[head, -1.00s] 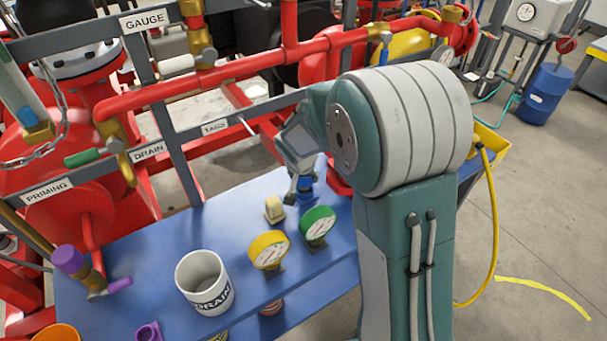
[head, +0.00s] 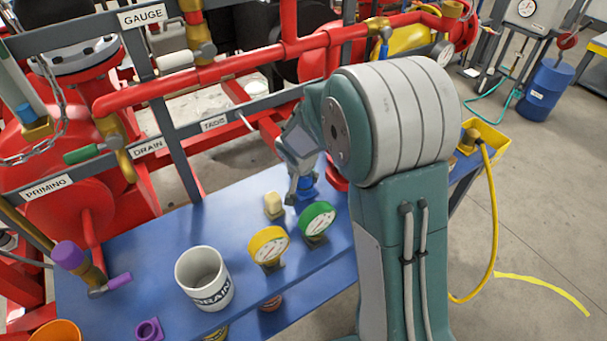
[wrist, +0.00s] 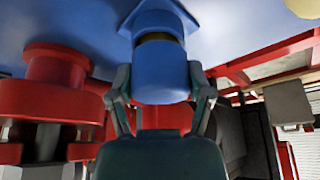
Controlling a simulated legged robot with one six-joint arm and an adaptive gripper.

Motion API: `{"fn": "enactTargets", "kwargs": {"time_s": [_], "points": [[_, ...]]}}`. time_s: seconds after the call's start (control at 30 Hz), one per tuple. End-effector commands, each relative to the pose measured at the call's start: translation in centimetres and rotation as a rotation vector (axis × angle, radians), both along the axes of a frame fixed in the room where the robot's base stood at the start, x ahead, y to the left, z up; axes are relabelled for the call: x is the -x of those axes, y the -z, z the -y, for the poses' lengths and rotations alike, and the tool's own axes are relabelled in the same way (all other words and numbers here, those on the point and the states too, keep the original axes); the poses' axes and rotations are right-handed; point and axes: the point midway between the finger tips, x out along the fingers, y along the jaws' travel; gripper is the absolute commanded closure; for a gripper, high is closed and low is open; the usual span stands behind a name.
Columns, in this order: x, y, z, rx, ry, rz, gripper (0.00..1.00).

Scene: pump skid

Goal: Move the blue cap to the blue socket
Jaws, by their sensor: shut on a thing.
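My gripper (wrist: 162,100) is shut on the blue cap (wrist: 162,78), with one finger on each side of it in the wrist view. The blue socket (wrist: 150,17), with its wide angular base, lies directly beyond the cap on the blue bench top. A narrow brass-coloured band shows between cap and socket. They look lined up, but I cannot tell whether the cap is fully seated. In the head view my gripper (head: 301,188) is low over the bench, and blue shows at its fingers; my arm partly hides this spot.
A cream block (head: 274,206), green gauge (head: 316,219) and yellow gauge (head: 269,246) stand close by on the bench (head: 150,265). A white DRAIN mug (head: 204,280) and purple socket (head: 149,330) are further left. Red pipework (head: 250,65) and grey rails run behind.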

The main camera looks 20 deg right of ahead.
Motion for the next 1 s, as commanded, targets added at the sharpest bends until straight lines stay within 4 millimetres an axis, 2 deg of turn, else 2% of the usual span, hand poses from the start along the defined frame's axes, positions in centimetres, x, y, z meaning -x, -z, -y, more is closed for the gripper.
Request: {"fn": "enactTargets", "kwargs": {"time_s": [0.83, 0.87, 0.9, 1.0], "points": [[0.0, 1.1, -0.1, 0.0, -0.001, 0.0, 0.91], [0.0, 1.1, -0.1, 0.0, -0.001, 0.0, 0.2], [0.0, 1.1, -0.1, 0.0, -0.001, 0.0, 0.03], [0.0, 1.1, -0.1, 0.0, -0.001, 0.0, 0.0]]}}
